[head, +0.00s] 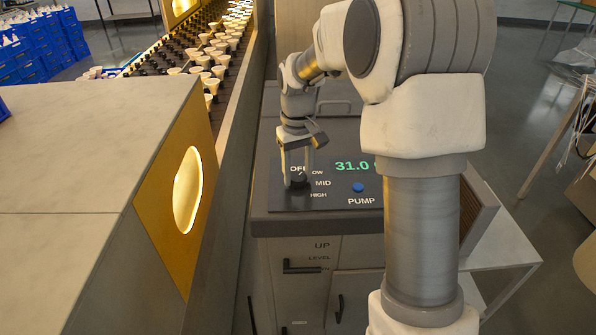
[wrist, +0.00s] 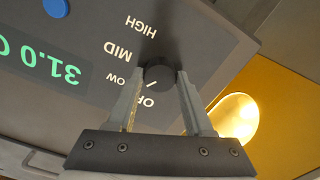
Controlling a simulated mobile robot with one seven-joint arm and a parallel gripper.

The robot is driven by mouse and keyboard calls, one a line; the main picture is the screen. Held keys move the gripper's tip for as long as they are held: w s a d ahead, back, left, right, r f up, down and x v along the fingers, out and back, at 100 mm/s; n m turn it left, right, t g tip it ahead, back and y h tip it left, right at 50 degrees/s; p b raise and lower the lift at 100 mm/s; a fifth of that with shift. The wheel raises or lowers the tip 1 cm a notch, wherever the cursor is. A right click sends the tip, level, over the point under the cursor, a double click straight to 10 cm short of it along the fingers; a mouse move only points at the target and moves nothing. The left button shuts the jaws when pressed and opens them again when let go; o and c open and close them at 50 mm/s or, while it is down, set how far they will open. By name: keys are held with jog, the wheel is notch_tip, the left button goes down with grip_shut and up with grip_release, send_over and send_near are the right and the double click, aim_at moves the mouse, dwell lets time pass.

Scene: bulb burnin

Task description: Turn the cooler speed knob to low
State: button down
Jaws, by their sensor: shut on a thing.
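The cooler speed knob (wrist: 158,74) is a dark round knob on the dark control panel. In the wrist view my gripper (wrist: 159,82) has one finger on each side of it and is shut on it. A short white line on the knob points to the lower left, between the OFF and LOW labels. LOW is partly covered by a finger. In the head view my gripper (head: 298,176) reaches straight down onto the knob (head: 299,182), which is mostly hidden. OFF, LOW, MID and HIGH are printed around it.
A green display (head: 352,166) reads 31.0, with a blue pump button (head: 358,187) below it. A lever handle (head: 300,268) sits on the cabinet front below. A conveyor with several bulbs (head: 205,68) and a yellow panel with a lit opening (head: 188,190) stand to the left.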

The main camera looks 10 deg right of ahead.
aim_at(298, 177)
jog(key=shift+m, duration=1)
jog(key=shift+c, duration=1.4)
grip_release()
jog(key=shift+r, duration=0.1)
notch_tip(298, 177, up, 17)
jog(key=shift+r+p, duration=0.15)
jog(key=shift+p, duration=0.3)
